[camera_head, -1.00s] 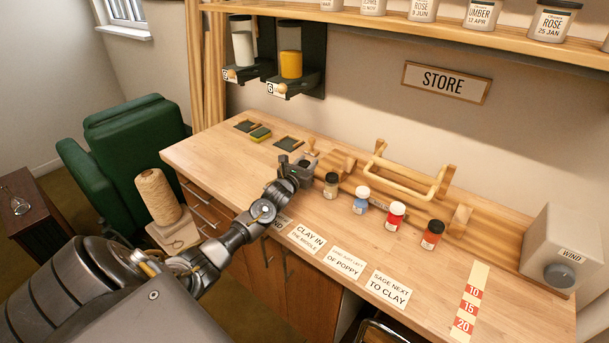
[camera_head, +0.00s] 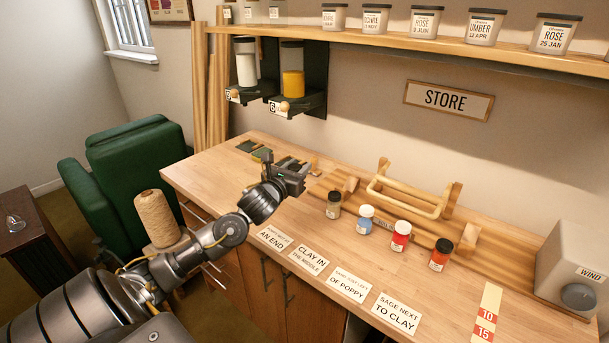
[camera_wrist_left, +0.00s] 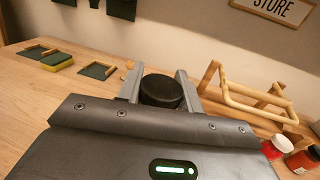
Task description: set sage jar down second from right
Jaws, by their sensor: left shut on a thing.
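My left gripper (camera_head: 292,172) is raised above the table, left of the jar row. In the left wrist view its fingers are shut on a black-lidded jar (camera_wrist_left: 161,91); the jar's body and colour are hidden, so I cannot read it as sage. In the head view the row runs, left to right: a dark-lidded olive-tan jar (camera_head: 333,206), a white-lidded blue jar (camera_head: 366,219), a white-lidded red jar (camera_head: 400,237) and a black-lidded orange jar (camera_head: 440,256). The red and orange jars also show at the wrist view's lower right. My right gripper is out of view.
A wooden rack with a rail (camera_head: 405,200) stands behind the jars. Instruction cards, including "SAGE NEXT TO CLAY" (camera_head: 397,312), lie along the front edge. A grey WIND box (camera_head: 572,265) is at right.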

